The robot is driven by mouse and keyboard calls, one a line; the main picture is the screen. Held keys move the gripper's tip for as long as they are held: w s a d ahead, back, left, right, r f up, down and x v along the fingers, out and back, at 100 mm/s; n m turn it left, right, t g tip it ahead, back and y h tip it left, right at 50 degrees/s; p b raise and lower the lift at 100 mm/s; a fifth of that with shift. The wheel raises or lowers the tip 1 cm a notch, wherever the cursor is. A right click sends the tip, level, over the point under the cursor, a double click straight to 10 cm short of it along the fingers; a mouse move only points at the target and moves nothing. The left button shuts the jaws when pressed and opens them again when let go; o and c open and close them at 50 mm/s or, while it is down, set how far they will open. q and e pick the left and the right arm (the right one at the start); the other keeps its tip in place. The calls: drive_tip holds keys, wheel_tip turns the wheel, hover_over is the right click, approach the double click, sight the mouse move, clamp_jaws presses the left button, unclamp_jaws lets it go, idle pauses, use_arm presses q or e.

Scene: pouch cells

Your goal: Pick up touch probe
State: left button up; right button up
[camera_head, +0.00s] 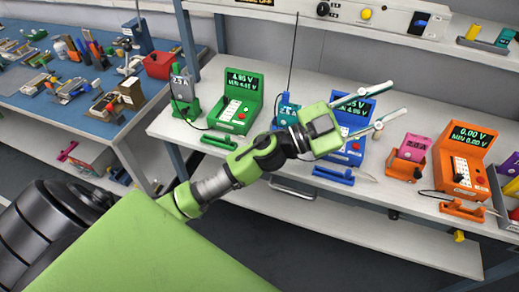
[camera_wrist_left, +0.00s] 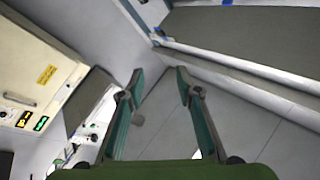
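My left gripper (camera_head: 394,102) reaches over the white bench from the left, in front of the blue meter (camera_head: 356,106). Its two fingers are spread with nothing between them; the left wrist view also shows it open and empty (camera_wrist_left: 160,76), with floor behind the fingers. I cannot tell for sure which item is the touch probe. Small low holders lie at the bench front: a green one (camera_head: 218,142), a blue one (camera_head: 333,175) and an orange one (camera_head: 464,210). A thin pale piece (camera_head: 367,176) lies beside the blue one. My right gripper is not in view.
A green meter (camera_head: 236,103) and an orange meter (camera_head: 464,158) stand on the bench (camera_head: 420,232). A pink unit (camera_head: 413,148) on an orange stand is between the blue and orange meters. A blue table (camera_head: 75,105) with tools is at the left.

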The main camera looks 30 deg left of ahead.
use_arm(q)
drive_tip(key=s+d+f+m+g+h, duration=0.25)
drive_tip(key=d+m+g, duration=0.25)
drive_tip(key=m+g, duration=0.3)
drive_tip(key=s+a+f+m+g+y, duration=0.1)
drive_tip(key=a+f+g+y, duration=0.5)
drive_tip(key=f, duration=0.3)
drive_tip(key=a+f+n+g+y, duration=0.2)
drive_tip(key=a+n+y, duration=0.7)
drive_tip(key=a, duration=1.7)
drive_tip(key=f+m+y, duration=0.1)
drive_tip(key=f, duration=0.1)
drive_tip(key=f+y, duration=0.1)
drive_tip(key=f, duration=0.2)
drive_tip(key=f+m+y+p, duration=0.1)
drive_tip(key=f, duration=0.1)
drive_tip(key=shift+a+f+m, duration=0.2)
drive_tip(key=shift+a+m, duration=0.1)
wheel_tip(320, 180, down, 6)
drive_tip(key=shift+r+p, duration=0.1)
drive_tip(key=shift+p, duration=0.65)
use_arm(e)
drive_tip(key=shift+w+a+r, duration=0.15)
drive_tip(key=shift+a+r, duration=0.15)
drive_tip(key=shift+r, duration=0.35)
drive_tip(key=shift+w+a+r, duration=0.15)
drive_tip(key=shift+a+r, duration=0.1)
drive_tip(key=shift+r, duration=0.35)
use_arm(q)
clamp_jaws()
